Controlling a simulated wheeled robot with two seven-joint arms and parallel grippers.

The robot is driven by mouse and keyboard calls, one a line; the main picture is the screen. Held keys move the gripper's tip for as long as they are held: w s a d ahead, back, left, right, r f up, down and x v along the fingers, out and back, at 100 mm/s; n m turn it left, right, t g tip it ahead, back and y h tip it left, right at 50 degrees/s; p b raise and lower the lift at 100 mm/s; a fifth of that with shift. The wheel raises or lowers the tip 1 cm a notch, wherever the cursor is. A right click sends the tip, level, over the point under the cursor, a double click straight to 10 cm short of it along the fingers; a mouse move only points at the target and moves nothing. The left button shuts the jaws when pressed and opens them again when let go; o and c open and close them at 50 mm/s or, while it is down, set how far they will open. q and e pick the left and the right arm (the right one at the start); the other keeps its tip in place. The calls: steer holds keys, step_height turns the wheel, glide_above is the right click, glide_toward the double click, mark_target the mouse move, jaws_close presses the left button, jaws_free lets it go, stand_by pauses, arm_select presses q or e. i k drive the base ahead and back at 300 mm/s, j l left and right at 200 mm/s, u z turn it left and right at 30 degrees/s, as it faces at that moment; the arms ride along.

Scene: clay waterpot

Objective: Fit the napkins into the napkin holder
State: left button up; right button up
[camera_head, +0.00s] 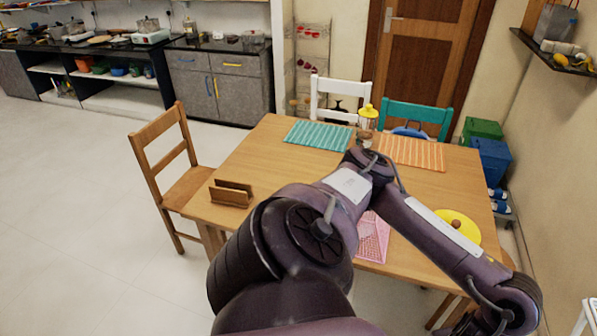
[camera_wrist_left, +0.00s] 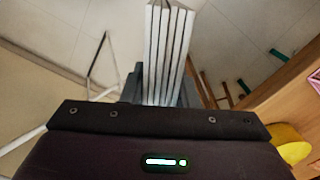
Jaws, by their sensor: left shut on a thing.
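The wooden napkin holder (camera_head: 230,194) stands upright near the table's left front corner, and its slot looks empty. The napkins (camera_wrist_left: 167,50) are a thin white stack of several upright layers in the left wrist view. My left gripper (camera_wrist_left: 163,88) is shut on the stack, with its grey fingers on either side. In the head view my left arm reaches over the table and bends down to the lower right. The gripper and napkins cannot be made out there. They are well away from the holder, off the table's right front side. My right gripper is not in view.
The wooden table (camera_head: 255,150) bears a teal striped mat (camera_head: 318,135), an orange striped mat (camera_head: 412,153), a pink lattice piece (camera_head: 373,238), a yellow round object (camera_head: 458,226) and a yellow-topped jar (camera_head: 367,112). Chairs surround it, including a wooden one (camera_head: 185,186). The tabletop beside the holder is clear.

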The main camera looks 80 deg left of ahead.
mark_target(240, 194)
steer(key=k+j, duration=0.3)
steer(key=j, duration=0.25)
steer(key=k+j+z, duration=0.15)
steer(key=k+j, duration=0.15)
steer(key=j, duration=0.25)
steer(key=k+j, duration=0.35)
steer(key=j, duration=0.15)
steer(key=k+j+z, duration=0.15)
steer(key=k+j, duration=0.2)
steer(key=j, duration=0.15)
